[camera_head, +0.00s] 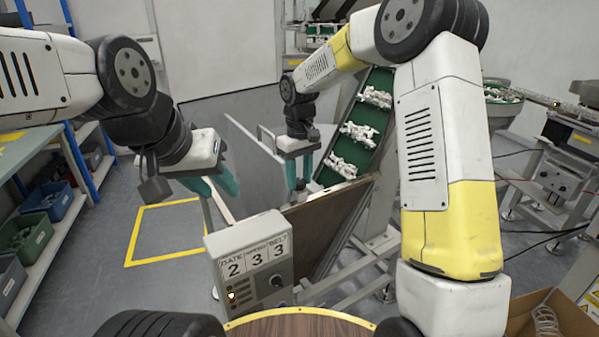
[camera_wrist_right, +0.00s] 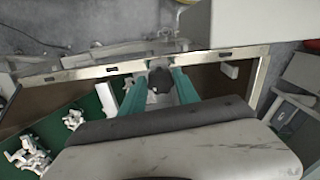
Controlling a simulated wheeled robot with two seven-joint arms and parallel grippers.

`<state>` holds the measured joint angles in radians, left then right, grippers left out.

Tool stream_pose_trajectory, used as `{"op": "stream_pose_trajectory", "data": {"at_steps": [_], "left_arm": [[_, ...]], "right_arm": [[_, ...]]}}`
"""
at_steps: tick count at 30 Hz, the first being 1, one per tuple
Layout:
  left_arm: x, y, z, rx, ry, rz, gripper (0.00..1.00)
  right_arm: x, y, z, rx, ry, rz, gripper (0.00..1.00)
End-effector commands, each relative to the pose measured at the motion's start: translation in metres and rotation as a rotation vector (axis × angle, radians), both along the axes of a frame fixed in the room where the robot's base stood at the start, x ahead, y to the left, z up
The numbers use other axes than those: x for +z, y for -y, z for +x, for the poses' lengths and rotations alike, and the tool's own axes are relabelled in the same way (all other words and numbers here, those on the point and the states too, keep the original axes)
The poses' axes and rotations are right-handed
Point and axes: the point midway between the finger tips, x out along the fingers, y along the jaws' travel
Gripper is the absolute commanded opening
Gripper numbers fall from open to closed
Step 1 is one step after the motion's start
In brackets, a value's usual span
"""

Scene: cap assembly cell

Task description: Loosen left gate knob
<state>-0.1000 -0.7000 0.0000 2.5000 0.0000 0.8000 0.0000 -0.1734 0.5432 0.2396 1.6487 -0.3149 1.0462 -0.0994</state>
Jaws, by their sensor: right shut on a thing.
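My right gripper (camera_head: 299,185) points down at the top edge of the hopper's brown front panel (camera_head: 325,222). In the right wrist view its two teal fingers (camera_wrist_right: 160,92) are shut on a dark round knob (camera_wrist_right: 160,80) at the panel's metal rim. In the head view the knob is hidden by the fingers. I cannot tell from the frames how far it is turned. My left gripper (camera_head: 220,192) hangs to the left of the panel, its teal fingers apart, with nothing seen between them.
Shelves with bins (camera_head: 28,238) stand at left. A cardboard box (camera_head: 555,318) is at lower right.

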Motion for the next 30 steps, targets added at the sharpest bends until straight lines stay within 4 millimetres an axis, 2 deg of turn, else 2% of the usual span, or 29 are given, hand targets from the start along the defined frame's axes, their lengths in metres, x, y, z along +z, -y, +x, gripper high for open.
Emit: {"op": "stream_pose_trajectory", "data": {"at_steps": [18, 30], "left_arm": [[0.0, 0.0, 0.0, 0.0, 0.0, 0.0, 0.36], [0.0, 0.0, 0.0, 0.0, 0.0, 0.0, 0.36]], "right_arm": [[0.001, 0.0011, 0.0019, 0.452, 0.003, 0.0, 0.0], [0.0013, 0.001, 0.0024, 0.569, 0.003, 0.001, 0.0]]}}
